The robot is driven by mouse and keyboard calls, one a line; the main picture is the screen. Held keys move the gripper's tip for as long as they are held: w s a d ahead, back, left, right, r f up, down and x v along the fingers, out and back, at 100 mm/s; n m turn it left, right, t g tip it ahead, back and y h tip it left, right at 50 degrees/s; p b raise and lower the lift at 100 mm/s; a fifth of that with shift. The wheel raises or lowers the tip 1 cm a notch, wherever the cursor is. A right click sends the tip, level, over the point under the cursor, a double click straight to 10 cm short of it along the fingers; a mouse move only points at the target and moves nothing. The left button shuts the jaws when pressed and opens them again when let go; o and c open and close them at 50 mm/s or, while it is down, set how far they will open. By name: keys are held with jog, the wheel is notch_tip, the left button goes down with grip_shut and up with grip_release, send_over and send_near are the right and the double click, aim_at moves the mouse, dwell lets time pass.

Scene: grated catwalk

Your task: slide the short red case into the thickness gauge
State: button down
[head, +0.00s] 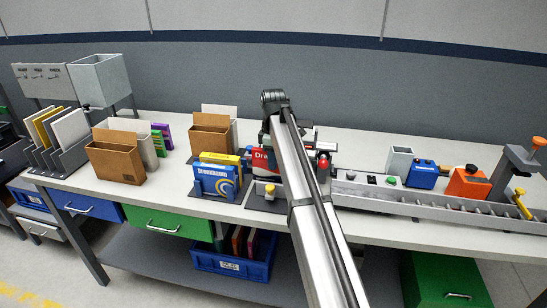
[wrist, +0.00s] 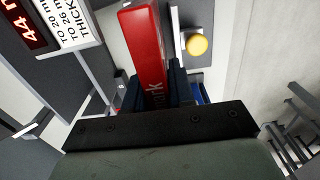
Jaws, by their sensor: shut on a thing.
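The short red case (wrist: 146,45) is held in my gripper (wrist: 155,88), between its dark fingers in the wrist view. White lettering shows on its face near the fingers. In the head view part of the red case (head: 260,160) shows left of my arm, and my gripper is mostly hidden behind the arm. The thickness gauge shows in the wrist view as a red digital display with a white label (wrist: 72,18) at upper left, and a yellow knob (wrist: 197,44) on a pale plate to the right of the case. I cannot tell whether the case touches the gauge.
Blue and yellow boxes (head: 215,182) stand close left of the gauge area. Brown holders (head: 115,160) and a grey slotted rack (head: 60,155) are farther left. A long grey rail (head: 400,200) with blue and orange devices runs to the right. Bare bench shows at front left.

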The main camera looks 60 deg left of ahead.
aim_at(273, 181)
jog(key=shift+f, duration=2.3)
jog(key=shift+c, duration=2.4)
grip_release()
jog(key=shift+s, duration=0.1)
jog(key=shift+d+r, duration=0.1)
jog(key=shift+r, duration=3.9)
